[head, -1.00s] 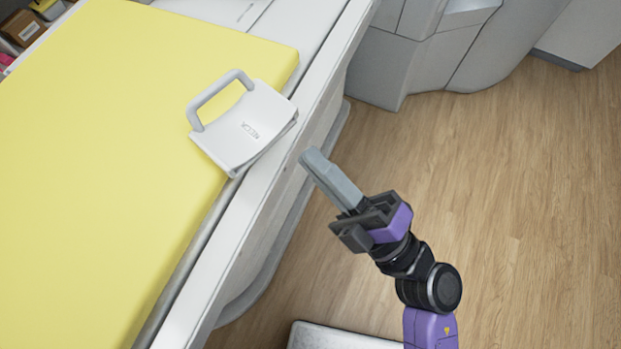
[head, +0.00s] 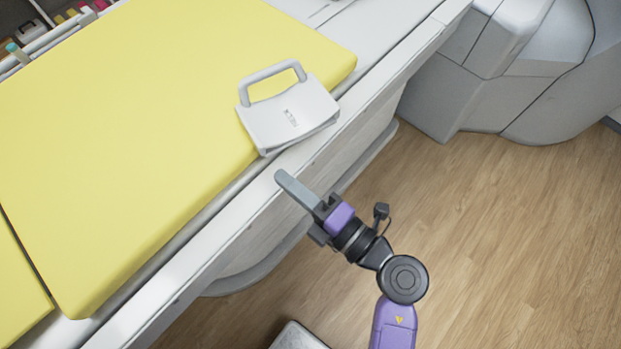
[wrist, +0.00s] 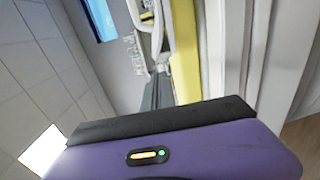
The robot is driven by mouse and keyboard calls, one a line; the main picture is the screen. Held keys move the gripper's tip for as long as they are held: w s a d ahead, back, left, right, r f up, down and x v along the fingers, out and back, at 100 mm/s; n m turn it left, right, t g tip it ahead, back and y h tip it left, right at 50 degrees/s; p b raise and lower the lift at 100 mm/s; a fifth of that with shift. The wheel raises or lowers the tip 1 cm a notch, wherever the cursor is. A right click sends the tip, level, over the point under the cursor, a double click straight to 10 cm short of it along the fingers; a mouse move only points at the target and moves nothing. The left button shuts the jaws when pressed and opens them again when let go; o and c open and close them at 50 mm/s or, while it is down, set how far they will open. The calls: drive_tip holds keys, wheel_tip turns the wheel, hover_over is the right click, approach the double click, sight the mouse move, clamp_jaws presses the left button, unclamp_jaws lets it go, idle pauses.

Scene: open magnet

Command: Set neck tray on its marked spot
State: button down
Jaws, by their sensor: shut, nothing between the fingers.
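The neck tray (head: 290,117) is a white piece with a grey loop handle and small dark lettering. In the head view it lies tilted across the near edge of the yellow pad (head: 180,110), its lower corner over the white table rim. My gripper (head: 280,176) is shut and empty, just below the tray in the picture and apart from it. In the wrist view the shut fingers (wrist: 157,92) point toward a white looped part by the yellow pad; I cannot tell surely that it is the tray. I cannot make out a marked spot.
The white table rim (head: 225,228) runs diagonally beside the pad. A large grey-white machine housing (head: 480,80) stands at the upper right. A rack of small items (head: 60,32) is at the upper left. The wooden floor (head: 500,240) is clear at the right.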

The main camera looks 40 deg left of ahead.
sight(268, 148)
drive_tip(key=shift+w+a, duration=0.8)
drive_tip(key=shift+a, duration=0.25)
drive_tip(key=shift+w+a, duration=0.8)
drive_tip(key=shift+a, duration=0.2)
drive_tip(key=w+a+b, duration=0.1)
drive_tip(key=w+a, duration=0.3)
drive_tip(key=w+a+b, duration=0.2)
drive_tip(key=w+a, duration=0.2)
drive_tip(key=w, duration=0.1)
drive_tip(key=w+a+b, duration=0.2)
drive_tip(key=w+a, duration=0.2)
drive_tip(key=w, duration=0.1)
drive_tip(key=shift+w+a+f, duration=0.2)
drive_tip(key=shift+w, duration=0.05)
drive_tip(key=shift+w+a+r, duration=0.1)
drive_tip(key=shift+w+a, duration=0.1)
